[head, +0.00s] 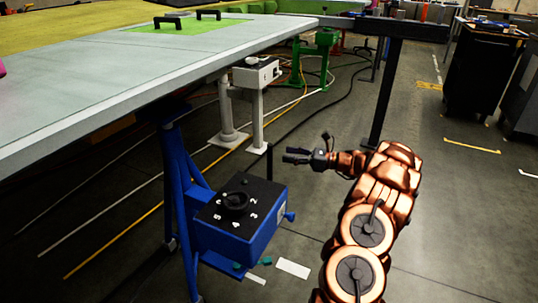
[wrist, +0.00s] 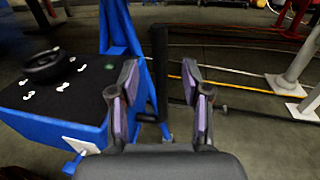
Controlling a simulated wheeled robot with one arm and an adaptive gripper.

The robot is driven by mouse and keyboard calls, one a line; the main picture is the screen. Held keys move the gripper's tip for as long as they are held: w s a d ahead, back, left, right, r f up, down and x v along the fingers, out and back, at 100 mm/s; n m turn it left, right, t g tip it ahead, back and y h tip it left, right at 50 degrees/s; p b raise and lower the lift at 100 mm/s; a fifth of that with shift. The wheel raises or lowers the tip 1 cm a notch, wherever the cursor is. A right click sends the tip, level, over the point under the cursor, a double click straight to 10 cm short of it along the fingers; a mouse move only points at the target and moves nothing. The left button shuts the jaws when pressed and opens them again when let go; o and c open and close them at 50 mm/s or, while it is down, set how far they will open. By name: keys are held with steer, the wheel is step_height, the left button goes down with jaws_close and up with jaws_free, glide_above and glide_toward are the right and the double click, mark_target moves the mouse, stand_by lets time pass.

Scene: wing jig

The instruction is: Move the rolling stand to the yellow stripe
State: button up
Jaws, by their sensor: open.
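The rolling stand (head: 240,238) is a blue frame with a blue box and a black top bearing a dial and white numbers. It stands by the table's near edge, and its box fills the left of the wrist view (wrist: 55,95). A black upright post (head: 269,163) rises at its far right corner. My gripper (head: 290,155) is open, right of the post. In the wrist view the post (wrist: 160,85) shows between the spread fingers, apart from both.
The grey table (head: 200,50) overhangs the stand's left side. A white pedestal (head: 257,105) and green stand (head: 318,60) are behind. Cables cross the floor. Shorter yellow marks (head: 472,146) lie on the open floor at right, near black cabinets (head: 480,70).

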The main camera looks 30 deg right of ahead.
mark_target(270, 151)
steer(key=shift+b+x, duration=0.8)
steer(key=shift+x, duration=3)
steer(key=shift+c, duration=0.4)
jaws_close()
